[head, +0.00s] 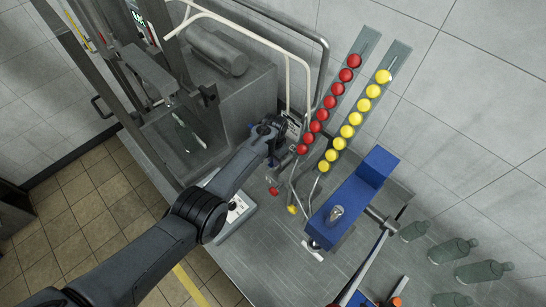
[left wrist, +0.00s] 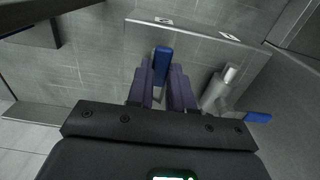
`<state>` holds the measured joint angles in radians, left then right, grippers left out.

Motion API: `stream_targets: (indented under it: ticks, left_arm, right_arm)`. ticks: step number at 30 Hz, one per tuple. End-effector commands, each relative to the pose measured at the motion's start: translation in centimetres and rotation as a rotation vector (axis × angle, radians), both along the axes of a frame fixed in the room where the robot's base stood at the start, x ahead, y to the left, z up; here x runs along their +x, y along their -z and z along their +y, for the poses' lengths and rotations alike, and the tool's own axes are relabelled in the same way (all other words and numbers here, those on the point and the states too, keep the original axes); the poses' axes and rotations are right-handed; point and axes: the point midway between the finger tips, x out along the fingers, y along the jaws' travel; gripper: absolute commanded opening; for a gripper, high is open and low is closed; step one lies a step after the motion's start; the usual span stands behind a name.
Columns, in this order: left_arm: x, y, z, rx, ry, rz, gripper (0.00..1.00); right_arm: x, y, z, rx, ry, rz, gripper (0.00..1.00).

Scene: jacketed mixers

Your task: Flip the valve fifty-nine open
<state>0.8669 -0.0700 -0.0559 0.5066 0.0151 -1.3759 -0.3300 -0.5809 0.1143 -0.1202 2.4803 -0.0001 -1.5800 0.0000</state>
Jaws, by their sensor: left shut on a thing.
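My left gripper (head: 277,150) reaches in from the left in the head view, close to the side of the grey metal housing and the pipes. In the left wrist view its two purple-grey fingers (left wrist: 162,88) are closed on a blue valve handle (left wrist: 162,62), which sticks out past the fingertips. A second blue handle (left wrist: 257,117) sits to the right, apart from the gripper, near a light metal pipe fitting (left wrist: 218,88). In the head view the arm and gripper hide the held handle. I cannot read any valve number. My right gripper is not in view.

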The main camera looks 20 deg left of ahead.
Motion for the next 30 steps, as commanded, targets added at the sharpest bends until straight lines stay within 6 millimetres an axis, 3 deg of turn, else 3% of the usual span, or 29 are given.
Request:
stream_targets:
  ticks: [9,10,15,25,30]
  left_arm:
    - [0.0,0.1,0.0,-0.001,-0.007,-0.002,0.00]
    - [0.0,0.1,0.0,-0.001,-0.007,-0.002,0.24]
    - [0.0,0.1,0.0,0.000,-0.005,-0.001,0.47]
    - [0.0,-0.2,0.0,0.000,-0.003,-0.001,0.47]
    - [0.1,-1.7,0.0,0.000,-0.003,-0.003,0.47]
  right_arm:
    - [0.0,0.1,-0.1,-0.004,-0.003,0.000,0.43]
    - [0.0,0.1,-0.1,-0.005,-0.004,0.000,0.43]
    - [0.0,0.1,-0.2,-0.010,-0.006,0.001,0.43]
    - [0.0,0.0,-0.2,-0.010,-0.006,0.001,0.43]
    - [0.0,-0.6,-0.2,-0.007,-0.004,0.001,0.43]
